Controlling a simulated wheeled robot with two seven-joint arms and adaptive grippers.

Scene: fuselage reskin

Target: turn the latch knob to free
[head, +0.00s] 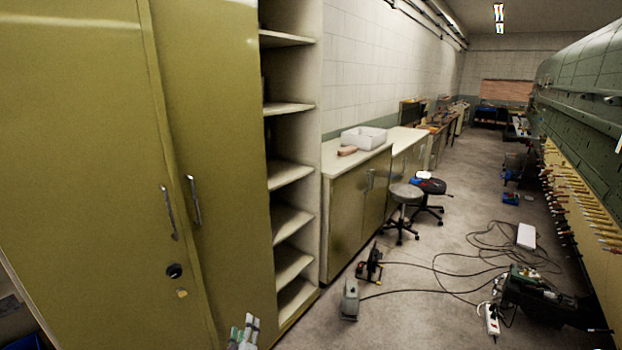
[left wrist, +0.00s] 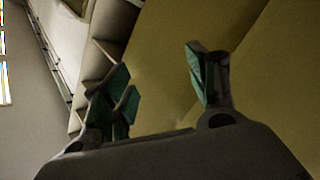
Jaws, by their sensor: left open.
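The latch knob (head: 174,270) is a small round black knob on the left door of the olive-yellow cabinet (head: 95,150), below the door handles, in the head view. A small yellowish tag or plate (head: 182,293) sits just under it. My left gripper (head: 243,332) shows at the bottom edge of the head view, to the right of the knob and lower, apart from it. In the left wrist view its two green-padded fingers (left wrist: 165,90) are spread with nothing between them. The knob is not visible in the wrist view. My right gripper is not in view.
Two vertical door handles (head: 194,200) stand out above the knob. Open shelves (head: 290,170) adjoin the cabinet's right side. A counter, stools (head: 404,193) and cables (head: 450,270) lie farther right, with a green fuselage (head: 590,75) at the far right.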

